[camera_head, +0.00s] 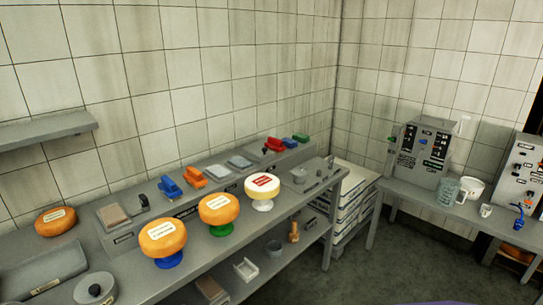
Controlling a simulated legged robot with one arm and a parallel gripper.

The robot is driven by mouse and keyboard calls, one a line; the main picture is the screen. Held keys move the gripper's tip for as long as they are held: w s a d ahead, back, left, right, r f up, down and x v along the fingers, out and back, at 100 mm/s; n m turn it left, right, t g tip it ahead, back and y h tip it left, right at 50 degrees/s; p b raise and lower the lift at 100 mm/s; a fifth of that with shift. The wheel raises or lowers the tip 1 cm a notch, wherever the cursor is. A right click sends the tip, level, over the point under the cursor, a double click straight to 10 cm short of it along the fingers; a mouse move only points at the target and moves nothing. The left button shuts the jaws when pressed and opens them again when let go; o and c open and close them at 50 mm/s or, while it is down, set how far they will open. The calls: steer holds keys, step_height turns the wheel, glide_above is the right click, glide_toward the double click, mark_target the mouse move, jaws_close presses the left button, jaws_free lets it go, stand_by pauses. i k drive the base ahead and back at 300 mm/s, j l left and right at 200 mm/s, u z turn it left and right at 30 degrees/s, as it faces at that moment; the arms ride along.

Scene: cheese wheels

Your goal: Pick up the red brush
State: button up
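A small red object (274,144), which looks like the red brush, lies near the back right end of the grey steel counter (215,262), close to the tiled wall. My gripper is not in view.
Orange cheese wheels (162,237) (219,208) and a white one (262,185) stand on coloured pedestals along the counter's front. Blue (169,187) and orange (193,178) items lie left of the red one. Grey floor (400,265) is open at right.

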mark_target(273, 145)
steer(key=i+l, duration=0.1)
steer(key=i, duration=0.3)
steer(key=i+l+u, duration=0.1)
steer(key=i, duration=0.3)
steer(key=i+l, duration=0.2)
steer(key=i, duration=0.2)
steer(key=j+u, duration=0.05)
